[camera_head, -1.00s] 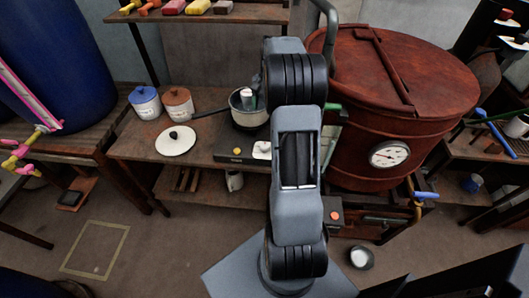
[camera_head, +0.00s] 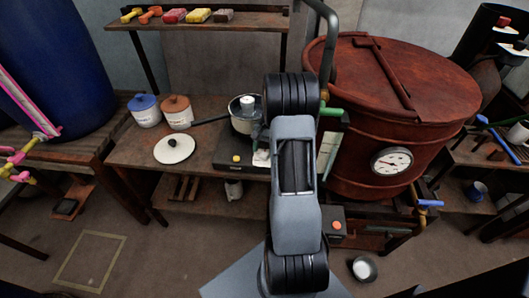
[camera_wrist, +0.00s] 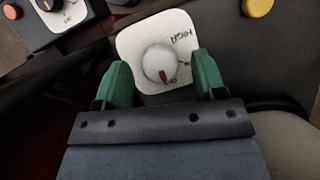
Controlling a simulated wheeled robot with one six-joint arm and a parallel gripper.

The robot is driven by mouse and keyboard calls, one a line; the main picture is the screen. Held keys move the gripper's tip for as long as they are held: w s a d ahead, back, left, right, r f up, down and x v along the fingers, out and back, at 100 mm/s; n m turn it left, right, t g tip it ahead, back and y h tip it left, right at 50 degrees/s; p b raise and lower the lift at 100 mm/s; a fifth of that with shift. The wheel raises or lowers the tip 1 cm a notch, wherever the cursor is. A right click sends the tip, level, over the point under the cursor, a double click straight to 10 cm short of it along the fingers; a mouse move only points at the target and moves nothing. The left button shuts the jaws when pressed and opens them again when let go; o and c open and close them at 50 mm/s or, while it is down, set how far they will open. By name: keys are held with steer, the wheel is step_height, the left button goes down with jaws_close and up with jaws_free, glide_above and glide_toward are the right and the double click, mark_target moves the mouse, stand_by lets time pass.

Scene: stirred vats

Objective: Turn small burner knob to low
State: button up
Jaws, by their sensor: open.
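The small burner knob (camera_wrist: 160,64) is a round whitish knob on a white label plate (camera_wrist: 130,42) in the wrist view. Its red mark points down, near lettering partly hidden by the knob and my finger. "HIGH" is printed at the plate's upper right. My gripper (camera_wrist: 162,76) is open, with one green finger on each side of the knob and visible gaps between.
A pot (camera_head: 243,127) with a handle stands on the burner. A white lid (camera_head: 174,150) and two lidded jars lie to its left. The red vat (camera_head: 372,130) stands close on the right.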

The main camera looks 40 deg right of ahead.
steer(key=shift+s+a+f, duration=0.1)
steer(key=shift+a+f, duration=0.1)
steer(key=shift+f, duration=0.35)
steer(key=c, duration=0.9)
